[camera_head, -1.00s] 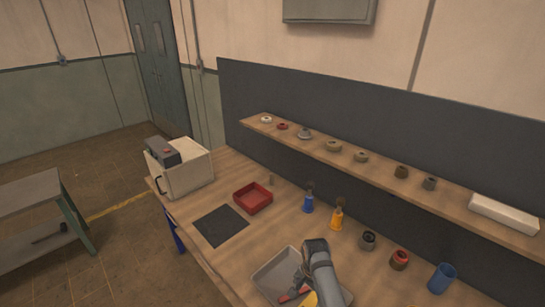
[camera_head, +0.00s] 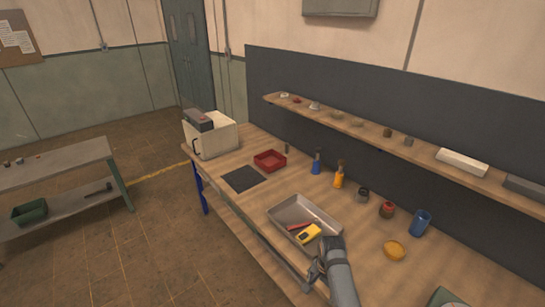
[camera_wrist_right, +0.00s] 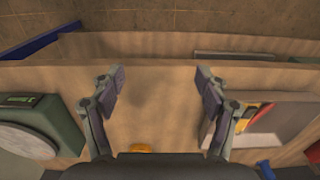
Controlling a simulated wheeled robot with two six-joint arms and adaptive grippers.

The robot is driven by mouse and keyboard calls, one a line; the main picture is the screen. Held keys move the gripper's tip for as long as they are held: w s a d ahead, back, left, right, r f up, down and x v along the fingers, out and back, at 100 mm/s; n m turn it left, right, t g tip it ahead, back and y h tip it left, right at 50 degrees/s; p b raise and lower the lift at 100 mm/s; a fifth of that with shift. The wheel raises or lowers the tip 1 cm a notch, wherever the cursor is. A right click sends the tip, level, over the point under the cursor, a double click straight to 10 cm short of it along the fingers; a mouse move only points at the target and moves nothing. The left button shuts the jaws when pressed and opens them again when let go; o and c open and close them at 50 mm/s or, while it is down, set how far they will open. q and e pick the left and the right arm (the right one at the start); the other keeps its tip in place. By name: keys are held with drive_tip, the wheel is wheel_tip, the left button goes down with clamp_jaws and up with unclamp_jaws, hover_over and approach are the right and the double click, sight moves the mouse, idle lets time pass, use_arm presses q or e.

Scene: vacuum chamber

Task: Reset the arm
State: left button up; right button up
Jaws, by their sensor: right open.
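My right gripper (camera_head: 318,268) is over the front of the wooden workbench (camera_head: 240,211), just nearer than the grey metal tray (camera_head: 278,212). In the right wrist view its two fingers (camera_wrist_right: 160,95) are spread apart with only bare bench between them, and nothing is held. The tray holds a yellow device (camera_head: 309,233) and a red item (camera_head: 298,226). It also shows at the right of the wrist view, beside the right finger. My left gripper is not in view.
A white box-shaped unit (camera_head: 216,138), a red bin (camera_head: 270,160) and a dark mat (camera_head: 243,179) are at the bench's far end. Bottles, jars and a blue cup (camera_head: 421,222) line the back. A green scale-like device (camera_wrist_right: 38,122) is left in the wrist view.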

drive_tip(key=s+d+f+n+b, duration=0.25)
drive_tip(key=s+f, duration=0.35)
drive_tip(key=f, duration=0.5)
drive_tip(key=s+d+f+n+b, duration=0.1)
drive_tip(key=s+f+b, duration=0.2)
drive_tip(key=s+f, duration=0.5)
drive_tip(key=s+d+f+n+b, duration=0.2)
drive_tip(key=s+f, duration=0.1)
drive_tip(key=f, duration=1)
use_arm(q)
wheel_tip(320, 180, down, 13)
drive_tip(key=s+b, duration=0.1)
drive_tip(key=b, duration=0.4)
use_arm(e)
drive_tip(key=s+d+f+n, duration=0.1)
drive_tip(key=s+d+f, duration=0.1)
drive_tip(key=s+f, duration=0.2)
drive_tip(key=s+d+f+n, duration=0.2)
drive_tip(key=s+f, duration=0.2)
drive_tip(key=s, duration=0.6)
drive_tip(key=s+d+f+n+t, duration=0.1)
drive_tip(key=s+d+f+n, duration=0.1)
drive_tip(key=s+f, duration=0.2)
drive_tip(key=s, duration=0.3)
drive_tip(key=shift+s+d+f+h, duration=0.2)
drive_tip(key=shift+s+d+h, duration=0.1)
drive_tip(key=shift+h, duration=0.1)
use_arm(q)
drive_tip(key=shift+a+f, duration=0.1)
